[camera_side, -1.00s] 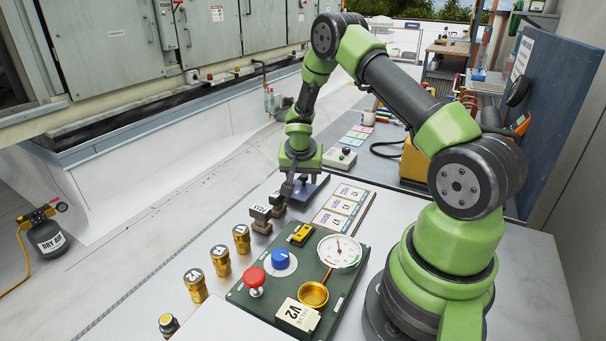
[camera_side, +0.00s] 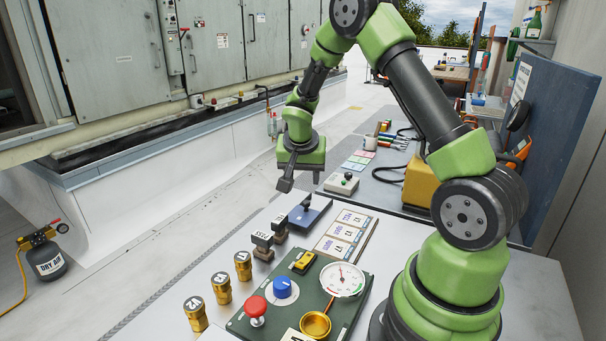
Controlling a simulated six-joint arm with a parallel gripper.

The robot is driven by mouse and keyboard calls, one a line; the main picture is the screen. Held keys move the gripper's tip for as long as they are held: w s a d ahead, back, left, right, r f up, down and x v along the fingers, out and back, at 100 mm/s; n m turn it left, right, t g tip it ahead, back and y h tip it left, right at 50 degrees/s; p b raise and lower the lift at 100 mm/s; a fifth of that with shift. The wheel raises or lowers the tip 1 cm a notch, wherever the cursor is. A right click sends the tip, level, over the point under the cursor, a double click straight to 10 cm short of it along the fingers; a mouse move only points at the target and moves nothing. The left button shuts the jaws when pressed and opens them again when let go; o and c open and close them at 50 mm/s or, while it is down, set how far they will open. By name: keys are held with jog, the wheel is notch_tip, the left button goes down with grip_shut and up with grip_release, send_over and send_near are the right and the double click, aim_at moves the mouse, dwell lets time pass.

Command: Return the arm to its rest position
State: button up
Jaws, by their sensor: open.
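My gripper (camera_side: 287,181) hangs below the green wrist, above the table near its far left edge. It is open, with nothing seen between its jaws. Below it and a little right, a blue block (camera_side: 309,215) with a dark upright handle stands on the table, apart from the gripper. My green and dark grey arm reaches up from its base at the right and bends down to the gripper.
A green panel (camera_side: 338,298) holds a red button (camera_side: 256,308), a blue knob (camera_side: 282,287) and a gauge (camera_side: 343,279). Brass cylinders (camera_side: 221,287) and dark stamps (camera_side: 263,244) line the table's left side. A white card board (camera_side: 345,235) lies beside the blue block. A blue upright board (camera_side: 545,130) stands behind my arm.

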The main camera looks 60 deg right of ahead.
jog(key=s+a+r+n+t, duration=0.1)
jog(key=s+a+r+n, duration=0.1)
jog(key=a+r, duration=0.55)
jog(key=s+a+r+n+t+y, duration=0.4)
jog(key=s+a+r+n+y, duration=0.2)
jog(key=s+a+r, duration=0.5)
jog(key=s+a+n, duration=0.1)
jog(key=s+a, duration=0.2)
jog(key=s, duration=0.1)
